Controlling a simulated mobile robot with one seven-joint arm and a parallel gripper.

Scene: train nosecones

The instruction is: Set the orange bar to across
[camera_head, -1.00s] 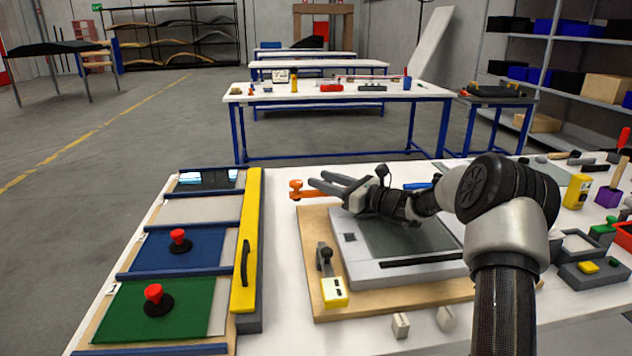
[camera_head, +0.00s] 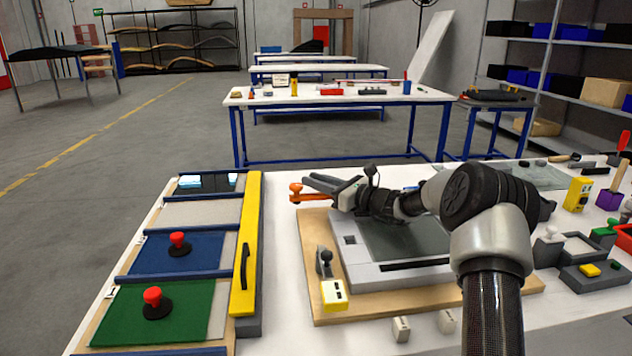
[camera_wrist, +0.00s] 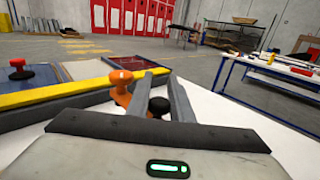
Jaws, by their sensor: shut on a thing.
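The orange bar (camera_head: 314,197) lies near the far left corner of the wooden board (camera_head: 309,262). An upright orange knob stands at its left end, and its right part is hidden by my gripper. My gripper (camera_head: 308,180) reaches in from the right, low over the bar, with both fingers pointing left. In the wrist view the bar's orange knob (camera_wrist: 120,80) stands just left of the fingers (camera_wrist: 158,85). A black round knob (camera_wrist: 159,107) shows between them. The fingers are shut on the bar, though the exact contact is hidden.
A grey panel unit (camera_head: 364,272) sits on the board under my arm. A lever with a yellow block (camera_head: 334,293) stands at its front left. A yellow rail (camera_head: 246,240) borders the panels with red knobs on the left. Several small items crowd the right side.

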